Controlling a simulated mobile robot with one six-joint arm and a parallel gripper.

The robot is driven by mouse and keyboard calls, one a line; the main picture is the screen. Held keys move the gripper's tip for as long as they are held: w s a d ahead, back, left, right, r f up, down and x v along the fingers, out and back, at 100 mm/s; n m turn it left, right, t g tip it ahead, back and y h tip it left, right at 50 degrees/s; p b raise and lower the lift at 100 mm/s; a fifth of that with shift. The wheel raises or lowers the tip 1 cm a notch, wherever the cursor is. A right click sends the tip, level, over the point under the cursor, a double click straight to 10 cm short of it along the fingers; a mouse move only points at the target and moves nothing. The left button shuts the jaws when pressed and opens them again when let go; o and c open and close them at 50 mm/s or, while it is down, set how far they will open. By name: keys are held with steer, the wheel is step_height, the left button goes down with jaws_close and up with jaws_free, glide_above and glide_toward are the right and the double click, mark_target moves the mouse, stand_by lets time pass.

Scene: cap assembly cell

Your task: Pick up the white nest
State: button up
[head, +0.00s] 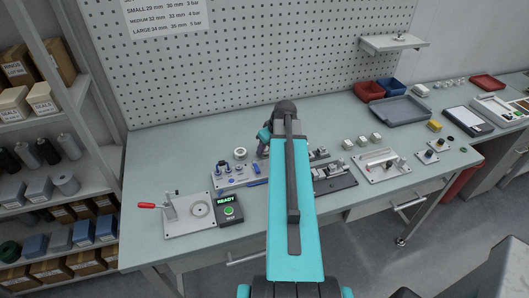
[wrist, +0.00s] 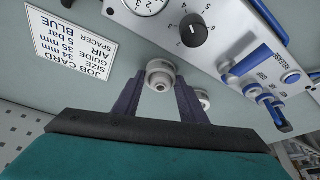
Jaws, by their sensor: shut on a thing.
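The white nest (wrist: 160,68) is a small, round, pale piece with a grey centre, seen at the middle of the wrist view. My gripper (wrist: 160,84) has its two dark fingers on either side of it and is shut on it. I cannot tell whether the nest still touches the bench. A second small pale round piece (wrist: 204,97) shows just beyond the right finger, partly hidden by it. In the head view my arm covers the gripper and the nest.
A panel with a dial, a black knob (wrist: 194,30) and blue levers is close by. A printed job card (wrist: 70,38) lies to the left. In the head view, a fixture with a red handle (head: 190,214) and a READY box (head: 229,208) stand at the front left.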

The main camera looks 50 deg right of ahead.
steer(key=shift+r, duration=0.1)
step_height(320, 180, up, 10)
steer(key=b, duration=0.3)
stand_by(0.6)
stand_by(0.7)
steer(key=w+a+r+b, duration=0.1)
steer(key=w+a, duration=0.4)
steer(key=a, duration=0.7)
steer(key=w+a+r+b, duration=0.1)
steer(key=w+a+r, duration=0.2)
steer(key=a, duration=1)
steer(key=w+a+r+n+b, duration=0.1)
steer(key=w+a, duration=0.8)
steer(key=a, duration=0.4)
steer(key=shift+w+r, duration=0.15)
steer(key=shift+r, duration=0.25)
steer(key=shift+a, duration=0.1)
